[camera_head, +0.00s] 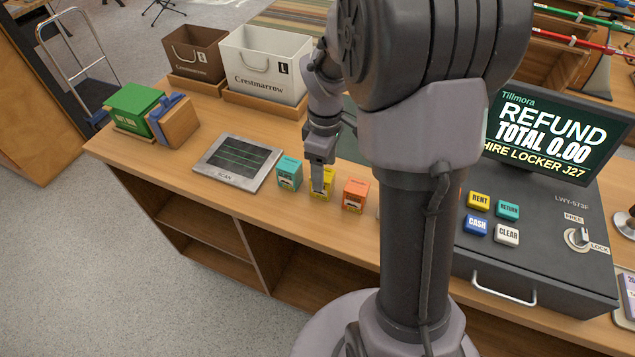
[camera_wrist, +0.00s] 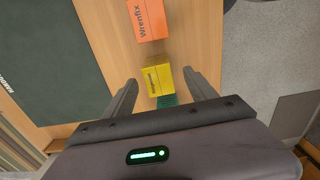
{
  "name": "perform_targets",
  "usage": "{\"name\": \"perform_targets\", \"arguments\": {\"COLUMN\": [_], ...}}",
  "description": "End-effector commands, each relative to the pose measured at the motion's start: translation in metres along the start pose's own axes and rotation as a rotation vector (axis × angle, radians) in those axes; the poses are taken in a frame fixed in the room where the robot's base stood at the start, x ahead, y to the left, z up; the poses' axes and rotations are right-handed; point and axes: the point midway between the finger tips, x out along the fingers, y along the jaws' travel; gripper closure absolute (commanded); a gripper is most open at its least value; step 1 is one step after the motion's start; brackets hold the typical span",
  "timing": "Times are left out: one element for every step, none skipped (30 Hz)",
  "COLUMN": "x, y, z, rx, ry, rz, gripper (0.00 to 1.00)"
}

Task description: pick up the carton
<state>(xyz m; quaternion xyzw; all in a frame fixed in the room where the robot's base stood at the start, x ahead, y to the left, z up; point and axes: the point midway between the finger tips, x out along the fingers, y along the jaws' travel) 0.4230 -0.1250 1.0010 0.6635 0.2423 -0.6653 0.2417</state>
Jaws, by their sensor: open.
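Three small cartons stand in a row on the wooden counter: a teal carton (camera_head: 289,174), a yellow carton (camera_head: 322,184) and an orange carton (camera_head: 355,195). My gripper (camera_head: 319,180) points down at the yellow carton and hides part of it. In the wrist view my gripper (camera_wrist: 161,82) is open, with one finger on each side of the yellow carton (camera_wrist: 157,78). The orange carton (camera_wrist: 150,20) lies beyond the fingertips. A bit of the teal carton (camera_wrist: 167,101) shows nearer the palm. I cannot tell whether either finger touches the yellow carton.
A scan plate (camera_head: 237,162) lies left of the cartons. A white bin (camera_head: 264,65) and a brown bin (camera_head: 195,55) stand behind. A green box (camera_head: 133,105) is at far left. The register (camera_head: 540,240) stands right, beyond my arm.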

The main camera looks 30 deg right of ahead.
Motion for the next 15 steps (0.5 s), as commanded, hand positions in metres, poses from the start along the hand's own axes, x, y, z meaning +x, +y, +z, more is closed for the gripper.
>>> {"name": "perform_targets", "arguments": {"x": [0.01, 0.013, 0.015, 0.017, 0.019, 0.024, 0.029, 0.035, 0.044, 0.051, 0.058, 0.064, 0.067, 0.068, 0.068], "y": [0.0, 0.0, 0.0, 0.0, 0.0, 0.001, 0.001, 0.002, 0.002, 0.003, 0.003, 0.003, 0.003, 0.003, 0.003], "z": [0.0, 0.0, 0.0, 0.0, -0.001, -0.001, -0.002, -0.003, -0.004, -0.004, -0.004, -0.004, -0.004, -0.004, -0.004], "rx": [0.0, 0.0, 0.001, 0.001, 0.001, 0.001, 0.0, 0.0, 0.0, 0.0, 0.001, 0.0, 0.001, 0.001, 0.001], "ry": [0.0, 0.0, 0.0, 0.0, 0.001, 0.001, 0.001, 0.001, 0.001, 0.0, 0.0, 0.0, 0.0, 0.001, 0.001], "rz": [0.0, 0.0, 0.0, 0.0, 0.0, 0.0, 0.0, 0.0, 0.0, -0.001, -0.002, 0.0, 0.0, 0.0, 0.001], "gripper": [0.35, 0.35, 0.35, 0.35, 0.35, 0.35, 0.35, 0.35, 0.35, 0.35, 0.35, 0.35, 0.35, 0.35, 0.35]}}
